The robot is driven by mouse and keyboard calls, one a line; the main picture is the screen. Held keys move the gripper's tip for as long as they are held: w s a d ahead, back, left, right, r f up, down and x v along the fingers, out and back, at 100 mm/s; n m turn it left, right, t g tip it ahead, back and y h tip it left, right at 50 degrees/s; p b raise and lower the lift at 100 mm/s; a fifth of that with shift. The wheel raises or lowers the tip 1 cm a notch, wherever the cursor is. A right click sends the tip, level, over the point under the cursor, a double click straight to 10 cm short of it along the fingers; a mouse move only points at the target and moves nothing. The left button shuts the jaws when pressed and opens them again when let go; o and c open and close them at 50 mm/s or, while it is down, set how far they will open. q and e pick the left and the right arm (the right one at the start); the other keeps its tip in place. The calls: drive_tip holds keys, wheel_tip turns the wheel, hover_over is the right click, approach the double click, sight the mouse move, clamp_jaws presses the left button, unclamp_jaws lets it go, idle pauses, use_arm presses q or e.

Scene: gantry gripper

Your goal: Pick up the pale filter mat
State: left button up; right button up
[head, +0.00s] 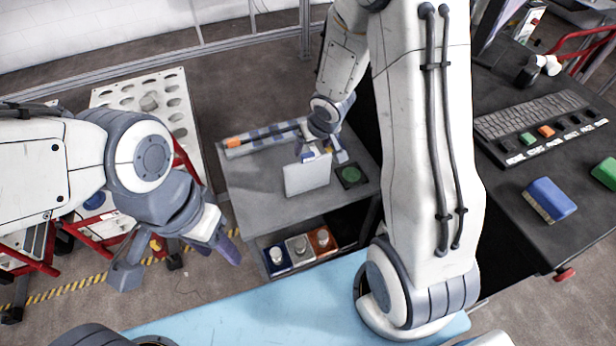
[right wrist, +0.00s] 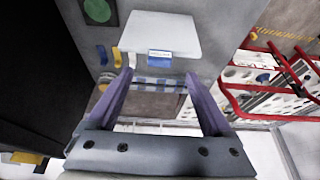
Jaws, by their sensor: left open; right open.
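The pale filter mat (head: 307,177) is a whitish rectangle on the grey table (head: 252,182), with a blue tag on its far edge. In the right wrist view the mat (right wrist: 160,33) lies beyond my fingertips, its blue tag (right wrist: 159,57) facing them. My right gripper (head: 322,152) is open at the mat's far side. The right wrist view shows its two purple fingers (right wrist: 158,75) spread with nothing held between them. I cannot tell exactly how high they are above the table. My left gripper (head: 178,256) is open and empty, left of the table and over the floor.
A blue checked strip (head: 263,137) with an orange end lies along the table's back edge. A green disc on a dark square (head: 350,175) sits right of the mat. Several bins (head: 298,247) stand on the shelf below. Red-framed racks are at left; a dark keyboard desk (head: 510,200) is at right.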

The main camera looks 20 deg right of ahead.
sight(308, 155)
drive_tip(key=b+x, duration=0.3)
drive_tip(key=x, duration=0.3)
drive_tip(key=shift+w+f, duration=0.15)
drive_tip(key=shift+w, duration=0.15)
clamp_jaws()
